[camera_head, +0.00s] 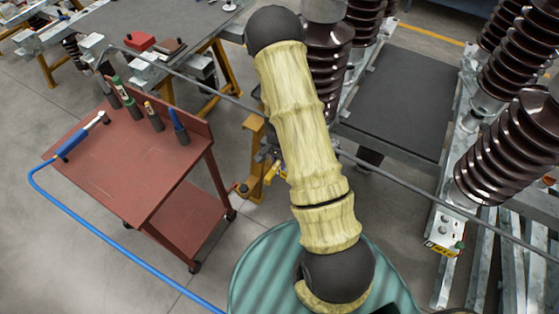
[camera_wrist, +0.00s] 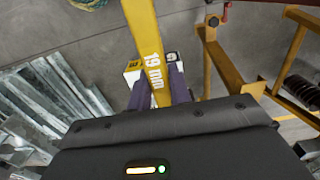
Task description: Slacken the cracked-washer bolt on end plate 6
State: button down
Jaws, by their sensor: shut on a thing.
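My gripper (camera_wrist: 153,72) is shut on a yellow spanner (camera_wrist: 149,45) marked "19 mm" in the wrist view. The spanner runs up out of the top of that view, so its far end is hidden. In the head view my arm hides most of the gripper; a small yellow piece shows beside it, perhaps the spanner. An end plate with a yellow label (camera_head: 442,248) stands at lower right in the head view. The label is too small to read. I cannot make out the cracked-washer bolt or tell which plate is number 6.
A red-brown trolley (camera_head: 120,160) at left holds several upright tools and a blue-handled tool (camera_head: 78,140) with a blue hose (camera_head: 110,243). Brown ribbed insulators (camera_head: 510,150) stand at right beside a dark platform (camera_head: 405,100). Yellow trestle legs (camera_wrist: 288,60) stand near my gripper.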

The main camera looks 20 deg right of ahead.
jog(key=shift+f, duration=0.6)
jog(key=shift+w+a+r, duration=0.1)
jog(key=shift+d, duration=0.2)
jog(key=shift+a, duration=0.4)
jog(key=shift+f+b, duration=0.75)
jog(key=shift+f, duration=0.05)
jog(key=shift+r, duration=0.15)
jog(key=shift+r+p, duration=0.45)
jog(key=shift+p, duration=0.05)
